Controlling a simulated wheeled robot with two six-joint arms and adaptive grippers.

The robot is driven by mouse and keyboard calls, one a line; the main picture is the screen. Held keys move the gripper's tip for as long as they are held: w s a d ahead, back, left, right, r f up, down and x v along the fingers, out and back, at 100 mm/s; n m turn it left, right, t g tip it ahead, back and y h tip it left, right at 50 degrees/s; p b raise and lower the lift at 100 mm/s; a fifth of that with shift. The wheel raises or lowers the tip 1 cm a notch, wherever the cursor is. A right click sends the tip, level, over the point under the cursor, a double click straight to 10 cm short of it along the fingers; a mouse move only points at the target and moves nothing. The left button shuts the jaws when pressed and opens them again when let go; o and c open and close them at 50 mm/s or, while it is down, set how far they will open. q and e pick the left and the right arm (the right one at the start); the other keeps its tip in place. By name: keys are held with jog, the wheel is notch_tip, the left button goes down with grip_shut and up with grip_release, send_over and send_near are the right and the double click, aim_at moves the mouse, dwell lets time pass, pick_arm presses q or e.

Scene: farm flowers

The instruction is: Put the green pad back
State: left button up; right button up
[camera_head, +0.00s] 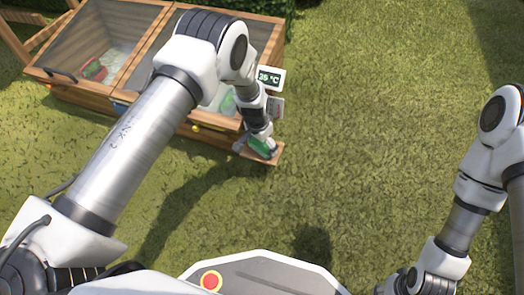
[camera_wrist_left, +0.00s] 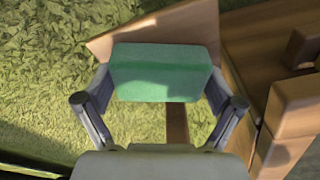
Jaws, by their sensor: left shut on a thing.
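The green pad (camera_wrist_left: 160,72) is a flat, soft-looking block, held between the two fingers of my left gripper (camera_wrist_left: 160,105) in the left wrist view. In the head view the pad (camera_head: 263,148) shows small at the end of my left arm, with my left gripper (camera_head: 257,146) shut on it. The pad is over or against a wooden ledge (camera_head: 275,158) at the front right corner of the cold frame; I cannot tell whether it touches. The ledge also shows behind the pad in the wrist view (camera_wrist_left: 200,24). My right gripper cannot be made out clearly at the bottom edge.
The wooden cold frame (camera_head: 75,97) has glazed lids; a red-and-green item (camera_head: 93,70) shows in its left part. A display (camera_head: 270,78) reading 35 °C is at its right side. Open grass (camera_head: 385,100) lies to the right. My left arm hides part of the frame.

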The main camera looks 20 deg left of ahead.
aim_at(258, 146)
pick_arm(q)
jog(key=shift+c, duration=0.4)
jog(key=shift+f, duration=0.15)
jog(key=o, duration=0.8)
jog(key=shift+c, duration=0.2)
notch_tip(258, 146, up, 12)
jog(key=s+p, duration=0.2)
jog(key=p, duration=0.5)
jog(key=s+a+f+n+g+y, duration=0.1)
jog(key=s+a+f, duration=0.25)
jog(key=s, duration=0.35)
jog(key=s+a+f+n, duration=0.1)
jog(key=s+a+f, duration=0.25)
jog(key=s, duration=0.35)
jog(key=s+n, duration=0.3)
jog(key=s, duration=1.6)
jog(key=shift+s+a+r+g, duration=0.2)
jog(key=shift+r+g, duration=0.1)
jog(key=shift+r, duration=0.15)
